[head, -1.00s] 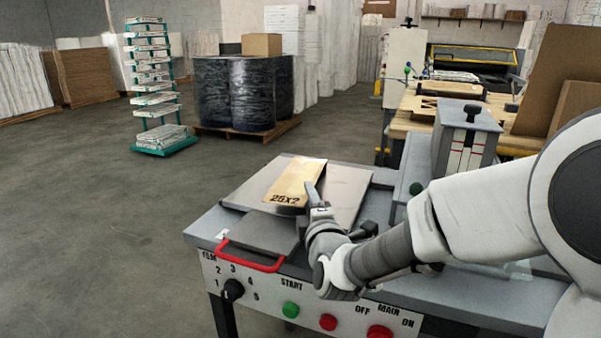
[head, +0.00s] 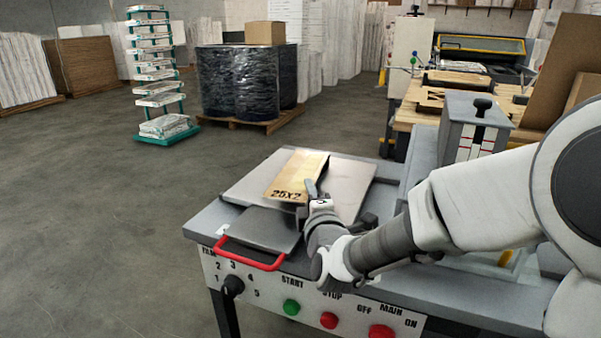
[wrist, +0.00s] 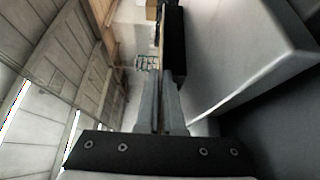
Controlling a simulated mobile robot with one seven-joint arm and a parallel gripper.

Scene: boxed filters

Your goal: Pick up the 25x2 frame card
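The 25x2 frame card (head: 296,173) is a tan, flat card with dark lettering at its near end. In the head view it is over the grey metal plate (head: 347,185) of the machine, with a dark strip along its right side; it looks slightly raised or tilted. My gripper (head: 312,190) is at the card's near right edge. In the wrist view my gripper (wrist: 160,118) has its two fingers close together, with a thin brownish edge between them that appears to be the card seen edge-on. The card's underside is hidden.
A red handle (head: 250,256) sits at the front left of the machine, above a control panel (head: 262,290) with a knob and buttons. A grey box with a black knob (head: 472,125) stands to the right. Open floor lies left; wrapped drums (head: 248,85) stand behind.

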